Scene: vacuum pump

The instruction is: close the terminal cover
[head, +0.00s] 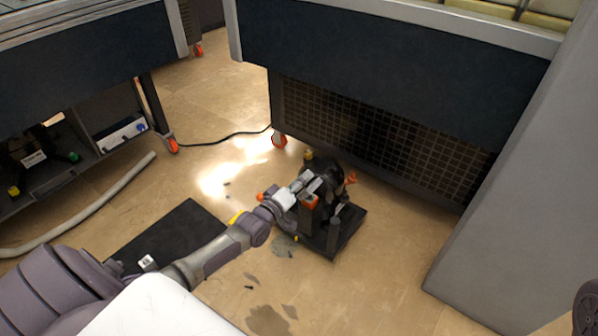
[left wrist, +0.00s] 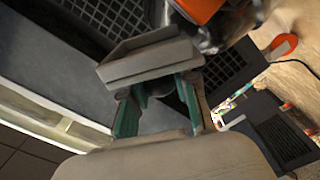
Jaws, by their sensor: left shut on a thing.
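The vacuum pump (head: 333,229) is a dark machine with orange parts on a black base plate on the floor. My left gripper (head: 306,182) reaches in from the left to the pump's upper side. In the left wrist view, the green-lined fingers of the left gripper (left wrist: 158,98) are shut at a grey angled plate (left wrist: 150,62), which looks like the terminal cover. An orange part (left wrist: 200,8) of the pump shows just beyond the plate. The cover's hinge and the terminals are hidden. My right gripper is not in view.
A dark cabinet with a mesh grille (head: 385,135) stands close behind the pump. A grey panel (head: 510,190) rises at the right. A black mat (head: 165,243) and a pale hose (head: 90,212) lie on the floor at left. A black cable (head: 225,138) runs behind. Floor in front is mostly clear.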

